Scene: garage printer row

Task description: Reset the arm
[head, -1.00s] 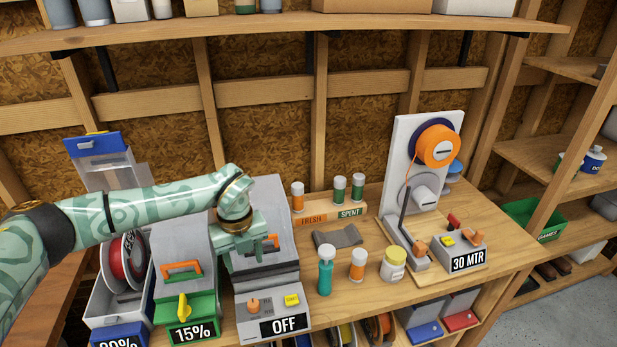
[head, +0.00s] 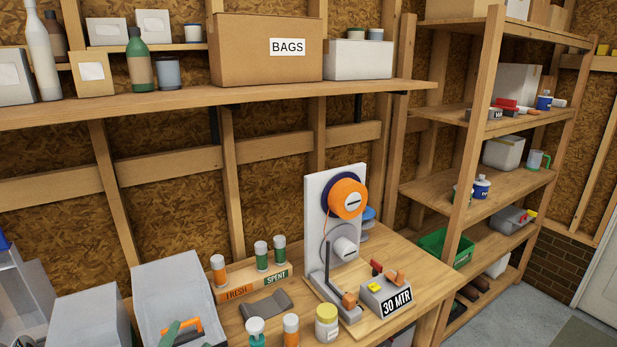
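My arm is almost wholly out of the head view. A small teal-green piece (head: 168,334) at the bottom edge, beside an orange handle (head: 190,330), looks like part of my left gripper, but it is cut off and its fingers cannot be made out. The handle is at the front of a grey box (head: 172,265) at lower left. I cannot tell whether anything is gripped. My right gripper is not in view.
A spool stand with an orange spool (head: 347,199) and a 30 MTR box (head: 387,296) stand on the bench. Bottles, a jar (head: 326,322) and a FRESH/SPENT rack (head: 246,287) are near it. A shelf (head: 200,98) runs above; a shelving unit (head: 470,150) stands at right.

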